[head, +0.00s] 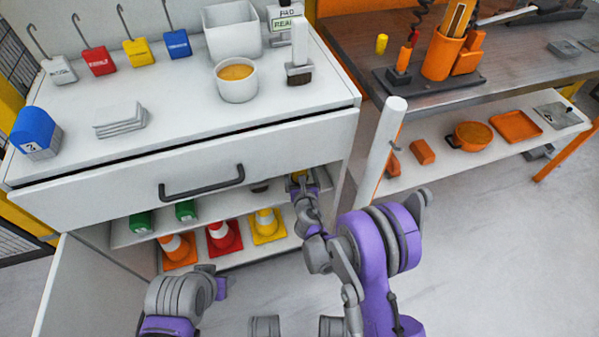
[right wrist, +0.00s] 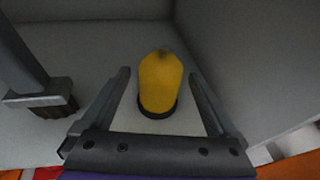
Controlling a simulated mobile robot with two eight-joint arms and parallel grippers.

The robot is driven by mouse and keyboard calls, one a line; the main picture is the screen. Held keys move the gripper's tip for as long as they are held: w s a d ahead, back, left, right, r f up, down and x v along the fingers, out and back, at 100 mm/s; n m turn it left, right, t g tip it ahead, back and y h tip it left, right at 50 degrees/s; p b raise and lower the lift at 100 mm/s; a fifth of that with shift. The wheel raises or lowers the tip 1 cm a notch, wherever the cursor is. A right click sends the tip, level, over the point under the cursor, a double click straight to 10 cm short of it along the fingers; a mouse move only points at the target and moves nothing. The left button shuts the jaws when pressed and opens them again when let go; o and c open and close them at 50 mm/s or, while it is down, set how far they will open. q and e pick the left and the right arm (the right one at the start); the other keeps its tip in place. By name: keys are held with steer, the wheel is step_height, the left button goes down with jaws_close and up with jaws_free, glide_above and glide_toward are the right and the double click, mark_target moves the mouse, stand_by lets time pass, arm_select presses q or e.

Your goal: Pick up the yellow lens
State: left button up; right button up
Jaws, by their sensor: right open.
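The yellow lens (right wrist: 160,80) is a rounded yellow piece with a dark ring at its base. It stands upright on a light shelf surface (right wrist: 85,50). My right gripper (right wrist: 165,88) is open, with one finger on each side of the lens and a gap visible to each. In the head view my right gripper (head: 301,183) reaches under the drawer into the upper shelf, and only a little of the yellow lens (head: 299,174) shows there.
A grey-handled brush (right wrist: 38,95) stands left of my right gripper. The closed drawer front (head: 110,180) overhangs the shelf. Green items (head: 186,210) lie farther left. Orange, red and yellow cones (head: 266,225) stand below. A white post (head: 383,150) rises at right.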

steer(key=shift+c, duration=0.2)
jaws_close()
steer(key=shift+r, duration=0.1)
